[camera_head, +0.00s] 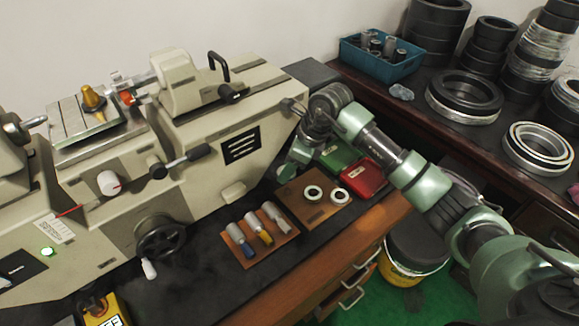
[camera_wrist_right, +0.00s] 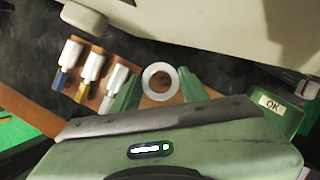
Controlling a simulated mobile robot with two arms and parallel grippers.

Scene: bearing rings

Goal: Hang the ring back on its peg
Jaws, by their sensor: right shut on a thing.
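My right gripper (camera_head: 288,170) reaches in from the right, beside the machine and above the back of the brown board. In the right wrist view, its green fingers (camera_wrist_right: 159,92) are shut on a pale ring (camera_wrist_right: 146,82), one finger on each side. This ring seems hidden behind the gripper in the head view. Two other pale rings, one at left (camera_head: 306,194) and one at right (camera_head: 332,196), are on the brown board (camera_head: 300,212). I cannot make out a peg clearly in either view. My left gripper is not in view.
The cream machine (camera_head: 215,145) stands close behind and left of the gripper. Several grey cylinders with coloured ends lie on a second board (camera_head: 277,246). A red box (camera_head: 362,178) and a green box (camera_head: 338,157) are to the right. Bare dark bench (camera_head: 205,285) lies in front.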

